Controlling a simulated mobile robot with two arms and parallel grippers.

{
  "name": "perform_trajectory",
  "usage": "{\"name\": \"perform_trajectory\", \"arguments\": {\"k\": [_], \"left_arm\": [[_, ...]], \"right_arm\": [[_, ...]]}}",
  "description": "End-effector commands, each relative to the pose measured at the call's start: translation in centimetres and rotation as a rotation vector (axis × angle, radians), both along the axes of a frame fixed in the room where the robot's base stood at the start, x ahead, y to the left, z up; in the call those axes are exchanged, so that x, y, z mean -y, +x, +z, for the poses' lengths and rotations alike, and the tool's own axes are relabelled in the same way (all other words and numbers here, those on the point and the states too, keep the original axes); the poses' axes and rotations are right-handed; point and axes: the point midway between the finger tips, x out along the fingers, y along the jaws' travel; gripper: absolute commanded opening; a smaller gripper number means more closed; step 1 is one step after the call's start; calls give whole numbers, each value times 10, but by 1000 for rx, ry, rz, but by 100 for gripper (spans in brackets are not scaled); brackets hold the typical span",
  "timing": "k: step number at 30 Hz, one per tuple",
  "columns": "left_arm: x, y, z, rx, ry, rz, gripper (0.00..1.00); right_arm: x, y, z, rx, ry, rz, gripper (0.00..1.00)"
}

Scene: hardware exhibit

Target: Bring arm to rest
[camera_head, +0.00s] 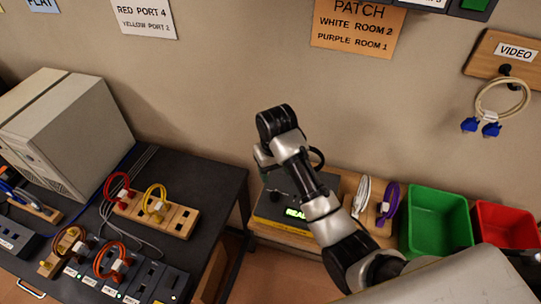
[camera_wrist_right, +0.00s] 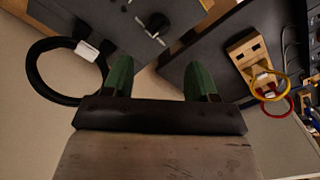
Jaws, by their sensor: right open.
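My right arm comes in from the lower right of the head view and reaches up over the low shelf by the wall. My right gripper (camera_head: 264,158) is at its far end, partly hidden behind the wrist. In the right wrist view, the two green fingertips of the gripper (camera_wrist_right: 160,78) are spread apart with nothing between them. A black looped cable (camera_wrist_right: 38,75) with a white tag is beside the fingers at the left of the wrist view, apart from them. My left gripper is not in view.
The dark table (camera_head: 213,178) at left holds a beige computer case (camera_head: 75,130), and a wooden socket block (camera_head: 180,220) with red and yellow cables. At right are a green bin (camera_head: 437,222), a red bin (camera_head: 505,226) and a purple cable (camera_head: 388,203). A blue-plugged cable (camera_head: 490,110) hangs on the wall.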

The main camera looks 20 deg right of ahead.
Motion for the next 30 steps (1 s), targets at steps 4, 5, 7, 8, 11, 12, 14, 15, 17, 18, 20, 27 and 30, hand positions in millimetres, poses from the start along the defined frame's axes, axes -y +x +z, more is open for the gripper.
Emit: {"name": "perform_trajectory", "arguments": {"k": [4,5,7,8,11,12,14,15,17,18,20,27,30], "left_arm": [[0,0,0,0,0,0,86],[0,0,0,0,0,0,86],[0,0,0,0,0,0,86],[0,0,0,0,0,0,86],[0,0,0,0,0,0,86],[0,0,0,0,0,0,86],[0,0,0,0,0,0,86],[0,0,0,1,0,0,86],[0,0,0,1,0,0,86],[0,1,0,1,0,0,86],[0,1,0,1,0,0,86],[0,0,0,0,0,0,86],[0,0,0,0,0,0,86]], "right_arm": [[0,0,0,0,0,0,58],[0,0,-1,0,0,0,58],[1,-3,-4,1,1,0,58],[1,-6,-6,4,2,1,58],[6,-26,-21,22,9,1,58],[9,-37,-29,34,12,1,58],[14,-59,-40,57,17,2,58],[18,-75,-47,73,20,5,58],[24,-100,-55,102,23,9,58],[27,-116,-58,121,24,11,58],[32,-140,-61,148,24,15,58],[45,-204,-53,228,19,35,58],[49,-221,-48,250,16,43,58]]}}
